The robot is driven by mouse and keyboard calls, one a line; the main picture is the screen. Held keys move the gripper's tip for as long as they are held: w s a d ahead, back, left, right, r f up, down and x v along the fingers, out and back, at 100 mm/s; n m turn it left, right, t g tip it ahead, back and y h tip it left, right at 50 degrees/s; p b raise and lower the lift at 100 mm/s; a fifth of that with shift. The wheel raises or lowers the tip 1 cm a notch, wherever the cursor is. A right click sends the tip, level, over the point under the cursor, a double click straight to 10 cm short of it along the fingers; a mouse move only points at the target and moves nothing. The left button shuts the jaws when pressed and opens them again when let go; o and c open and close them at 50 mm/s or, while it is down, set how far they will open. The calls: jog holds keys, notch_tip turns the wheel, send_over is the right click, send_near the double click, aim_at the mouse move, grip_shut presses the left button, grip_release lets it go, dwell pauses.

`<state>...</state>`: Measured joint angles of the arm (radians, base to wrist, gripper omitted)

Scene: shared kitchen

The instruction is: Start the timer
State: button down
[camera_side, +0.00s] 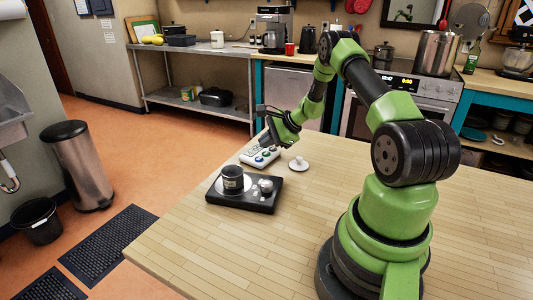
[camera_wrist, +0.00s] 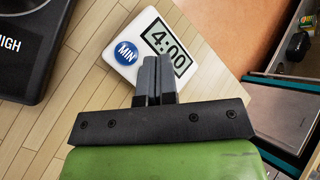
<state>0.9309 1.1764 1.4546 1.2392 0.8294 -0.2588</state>
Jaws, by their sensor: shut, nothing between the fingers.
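The timer (camera_side: 260,156) is a small white device with coloured buttons, lying on the wooden table beyond the black hot plate. In the wrist view the timer (camera_wrist: 138,36) shows 4:00 on its display and a round blue button marked MIN. My gripper (camera_side: 266,143) is over the timer in the side view. In the wrist view my gripper (camera_wrist: 157,60) is shut and empty, its fingertips overlapping the timer between the MIN button and the display. The fingers hide the timer's lower part and any buttons there. I cannot tell whether the fingertips touch it.
The black hot plate (camera_side: 244,202) carries a dark pot (camera_side: 232,179) and stands near the timer. Its edge (camera_wrist: 22,52) shows in the wrist view with the word HIGH. A white knobbed lid (camera_side: 299,165) lies right of the timer. The table's front area (camera_side: 230,260) is clear.

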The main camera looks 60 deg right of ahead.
aim_at(266, 154)
jog(key=shift+f, duration=0.15)
dwell(0.5)
jog(key=shift+f, duration=0.3)
jog(key=shift+f, duration=0.35)
dwell(0.6)
jog(key=shift+r, duration=0.85)
notch_tip(266, 154, up, 6)
dwell(0.5)
dwell(0.4)
